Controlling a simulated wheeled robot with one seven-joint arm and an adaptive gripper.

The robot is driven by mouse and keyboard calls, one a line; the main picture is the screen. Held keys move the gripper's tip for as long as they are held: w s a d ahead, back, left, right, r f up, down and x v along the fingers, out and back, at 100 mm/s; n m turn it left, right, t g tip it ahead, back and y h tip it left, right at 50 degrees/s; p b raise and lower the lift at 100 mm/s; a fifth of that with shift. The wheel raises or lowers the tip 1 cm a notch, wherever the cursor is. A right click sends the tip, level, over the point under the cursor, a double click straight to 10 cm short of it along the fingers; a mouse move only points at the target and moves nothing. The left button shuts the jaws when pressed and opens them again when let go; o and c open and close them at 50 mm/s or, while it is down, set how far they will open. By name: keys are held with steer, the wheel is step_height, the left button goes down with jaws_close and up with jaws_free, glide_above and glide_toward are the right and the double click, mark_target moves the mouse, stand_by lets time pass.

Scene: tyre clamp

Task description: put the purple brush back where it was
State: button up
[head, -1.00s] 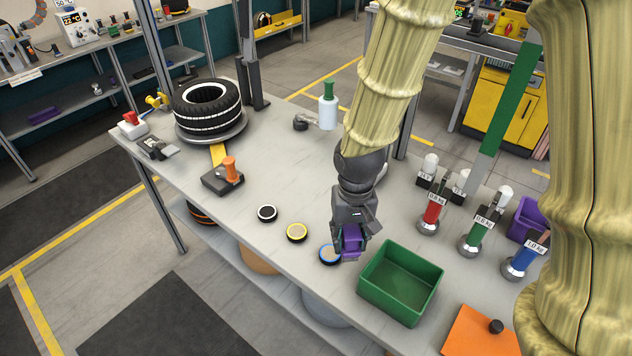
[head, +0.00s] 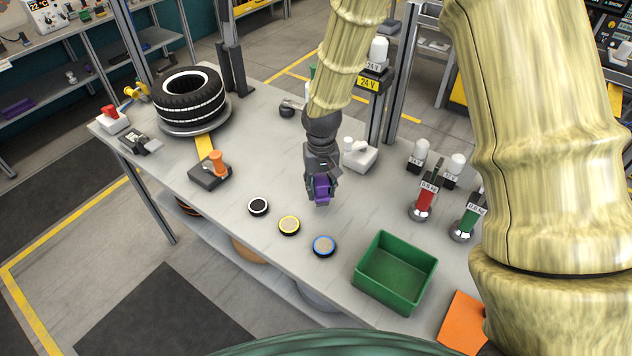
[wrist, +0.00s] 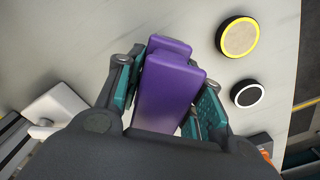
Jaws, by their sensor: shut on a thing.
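My gripper (head: 321,188) is shut on a purple block-shaped thing (head: 322,190), which I take to be the purple brush. In the wrist view the purple brush (wrist: 168,88) sits between the two teal-padded fingers. In the head view it is over the bench, behind the blue-ringed disc (head: 324,246) and the yellow-ringed disc (head: 289,226). I cannot tell whether its lower end touches the bench top. The far side of the brush is hidden by the gripper.
A green bin (head: 395,272) stands at the bench front. A black-and-white disc (head: 258,207), an orange-knobbed block (head: 211,172) and a tyre (head: 189,94) lie to the left. A white-grey fixture (head: 359,155) and red-handled tool (head: 424,203) are to the right. Bare bench top surrounds the gripper.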

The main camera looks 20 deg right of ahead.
steer(key=shift+w+d+f+p, duration=0.1)
steer(key=shift+w+p, duration=0.1)
steer(key=shift+w, duration=0.6)
steer(key=shift+w+d+f+p, duration=0.1)
steer(key=shift+w+p, duration=0.1)
steer(key=shift+w, duration=0.55)
steer(key=shift+s+a+f+p, duration=0.1)
steer(key=shift+f+p, duration=0.4)
steer(key=shift+f, duration=0.15)
steer(key=shift+f+p, duration=0.45)
steer(key=shift+f, duration=0.65)
steer(key=o, duration=0.9)
steer(key=shift+f, duration=0.15)
steer(key=shift+r+b, duration=2.25)
steer(key=shift+r, duration=3.95)
